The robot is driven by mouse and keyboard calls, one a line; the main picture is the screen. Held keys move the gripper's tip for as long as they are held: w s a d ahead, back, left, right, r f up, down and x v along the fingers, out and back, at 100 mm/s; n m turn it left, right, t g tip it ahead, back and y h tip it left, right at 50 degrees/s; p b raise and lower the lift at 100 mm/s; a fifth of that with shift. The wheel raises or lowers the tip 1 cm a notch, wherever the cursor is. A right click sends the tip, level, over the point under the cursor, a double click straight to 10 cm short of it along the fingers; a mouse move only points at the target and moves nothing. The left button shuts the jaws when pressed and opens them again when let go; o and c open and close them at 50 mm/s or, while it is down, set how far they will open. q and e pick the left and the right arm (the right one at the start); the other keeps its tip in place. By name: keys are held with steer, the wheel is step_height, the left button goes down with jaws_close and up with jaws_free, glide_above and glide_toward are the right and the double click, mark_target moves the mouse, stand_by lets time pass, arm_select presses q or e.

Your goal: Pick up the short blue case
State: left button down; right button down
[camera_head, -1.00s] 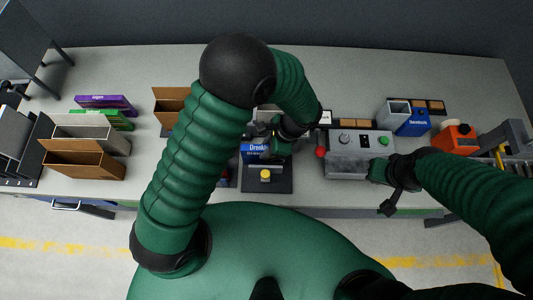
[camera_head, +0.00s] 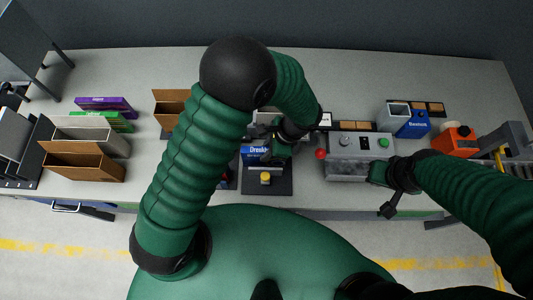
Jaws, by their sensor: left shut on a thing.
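A blue case (camera_head: 252,154) with white lettering stands at the back of a dark plate near the middle of the table. My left gripper (camera_head: 268,142) reaches down over it from behind my arm and is shut on it. The fingertips are mostly hidden, and I cannot tell whether the case is clear of the plate. A second blue case (camera_head: 415,124) stands at the right beside a grey open box. My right gripper (camera_head: 378,178) is at the front right of a grey control box; its fingers are too unclear to read.
The grey control box (camera_head: 350,170) has a red knob and a green button. A yellow-topped knob (camera_head: 265,178) stands on the dark plate. An orange box (camera_head: 455,141) is at the right. Brown and grey open bins (camera_head: 85,167) and purple and green boxes are at the left.

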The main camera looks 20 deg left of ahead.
arm_select(q)
steer(key=shift+d, duration=0.1)
step_height(320, 180, up, 7)
steer(key=shift+s+r+b, duration=0.1)
steer(key=shift+r+b, duration=0.05)
steer(key=shift+b, duration=0.6)
steer(key=s+d+b, duration=0.1)
steer(key=s+d, duration=0.1)
steer(key=s, duration=0.7)
steer(key=s+d+b, duration=0.2)
steer(key=s+d, duration=0.1)
steer(key=s, duration=0.7)
steer(key=shift+d+b, duration=0.2)
steer(key=shift+b, duration=0.1)
